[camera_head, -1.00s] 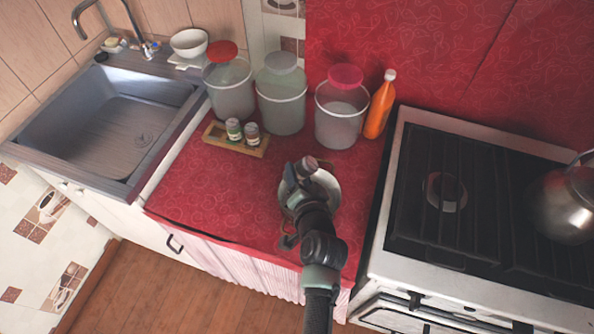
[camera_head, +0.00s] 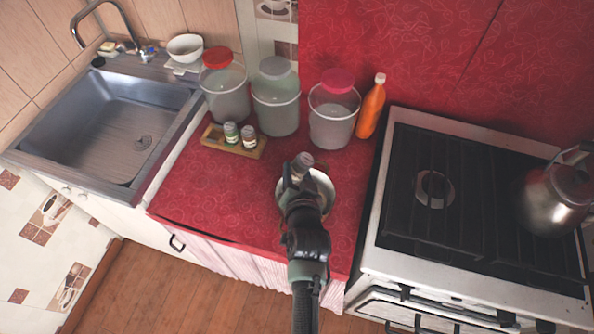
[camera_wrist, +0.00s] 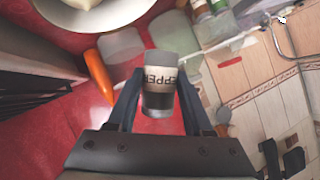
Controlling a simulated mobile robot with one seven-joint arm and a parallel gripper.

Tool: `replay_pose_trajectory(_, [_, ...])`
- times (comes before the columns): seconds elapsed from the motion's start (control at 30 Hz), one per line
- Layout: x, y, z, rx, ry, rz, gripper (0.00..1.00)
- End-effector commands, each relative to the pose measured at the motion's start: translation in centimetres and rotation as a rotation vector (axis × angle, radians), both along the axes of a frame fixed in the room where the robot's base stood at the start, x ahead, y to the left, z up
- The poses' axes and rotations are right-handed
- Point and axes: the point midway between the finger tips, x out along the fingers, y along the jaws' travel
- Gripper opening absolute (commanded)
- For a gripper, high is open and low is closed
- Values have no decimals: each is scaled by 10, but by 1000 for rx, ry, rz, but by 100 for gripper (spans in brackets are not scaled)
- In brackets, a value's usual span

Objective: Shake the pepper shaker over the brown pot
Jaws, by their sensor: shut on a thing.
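The pepper shaker (camera_wrist: 158,85), clear with a pale PEPPER label and dark contents, is between the fingers of my gripper (camera_wrist: 157,98) in the wrist view. My gripper is shut on it. In the head view the shaker (camera_head: 303,161) shows at the tip of my gripper (camera_head: 299,177), over the near part of the red counter. A round pot (camera_head: 326,188) lies below and is largely hidden by my gripper. Its pale rim and light contents show at the upper left of the wrist view (camera_wrist: 118,16). Its brown side is not clear, and I cannot see any pepper falling.
A wooden rack (camera_head: 213,138) with two small jars stands behind left. Lidded buckets (camera_head: 333,125) and an orange bottle (camera_head: 371,108) line the wall. The stove (camera_head: 407,205) with a metal kettle (camera_head: 553,200) is right, the sink (camera_head: 110,125) left. Counter left of the pot is clear.

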Motion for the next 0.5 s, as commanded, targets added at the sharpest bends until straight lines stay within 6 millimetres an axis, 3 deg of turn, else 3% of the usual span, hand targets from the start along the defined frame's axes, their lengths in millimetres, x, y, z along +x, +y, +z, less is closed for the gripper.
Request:
replay_pose_trajectory(0.1, [0,2,11,-64,-5,4,0])
replay_pose_trajectory(0.5, [0,2,18,-293,-26,5,0])
